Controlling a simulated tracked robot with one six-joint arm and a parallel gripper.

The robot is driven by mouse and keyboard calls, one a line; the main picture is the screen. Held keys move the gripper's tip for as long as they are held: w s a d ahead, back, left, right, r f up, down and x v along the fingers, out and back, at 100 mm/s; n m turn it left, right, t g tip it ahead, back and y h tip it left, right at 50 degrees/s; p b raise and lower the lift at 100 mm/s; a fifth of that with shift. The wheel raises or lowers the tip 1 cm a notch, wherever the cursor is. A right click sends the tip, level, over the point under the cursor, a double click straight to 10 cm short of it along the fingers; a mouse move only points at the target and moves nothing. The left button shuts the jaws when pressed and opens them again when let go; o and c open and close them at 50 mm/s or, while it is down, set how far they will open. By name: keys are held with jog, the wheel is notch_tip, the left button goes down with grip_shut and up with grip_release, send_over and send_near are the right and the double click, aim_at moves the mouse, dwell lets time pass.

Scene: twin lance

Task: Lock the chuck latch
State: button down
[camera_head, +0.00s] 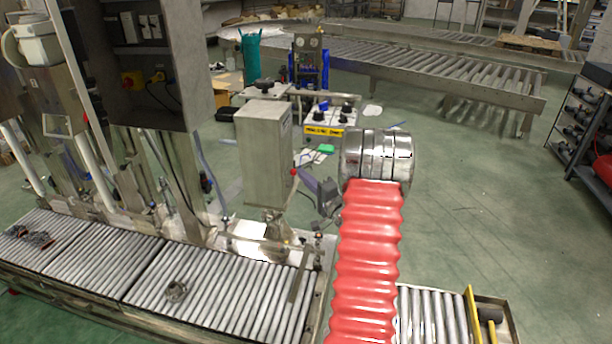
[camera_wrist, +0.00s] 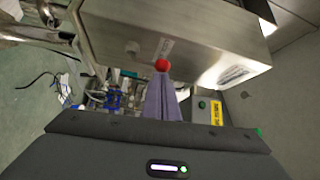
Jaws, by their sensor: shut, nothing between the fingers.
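A small red ball knob (camera_head: 293,172) sits at the lower right side of a steel box (camera_head: 264,150) mounted over the roller line. The knob also shows in the wrist view (camera_wrist: 162,65), against the underside of the box (camera_wrist: 185,30). I cannot make out a separate latch body or name a chuck with certainty. My gripper (camera_head: 306,178) has purple fingers, which are shut together and empty. Their tips (camera_wrist: 162,80) point at the red knob and lie very close to it. I cannot tell whether they touch it.
A control panel with a yellow label (camera_head: 324,131) stands behind. Another roller conveyor (camera_head: 440,75) crosses the back. The green floor (camera_head: 470,190) at right is clear.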

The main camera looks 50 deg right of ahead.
jog(key=shift+s+a+f+n+t+y, duration=0.2)
jog(key=shift+s+a+f+n+t, duration=0.1)
jog(key=shift+a+n+t, duration=0.3)
jog(key=shift+s+a+f+n+t+y, duration=0.2)
jog(key=shift+a+f+n+t, duration=0.15)
jog(key=shift+n, duration=0.35)
jog(key=shift+d, duration=0.15)
dwell(0.7)
jog(key=s+d+f, duration=0.1)
jog(key=s, duration=1)
jog(key=shift+s+d+f, duration=0.15)
jog(key=shift+f, duration=0.1)
dwell(0.6)
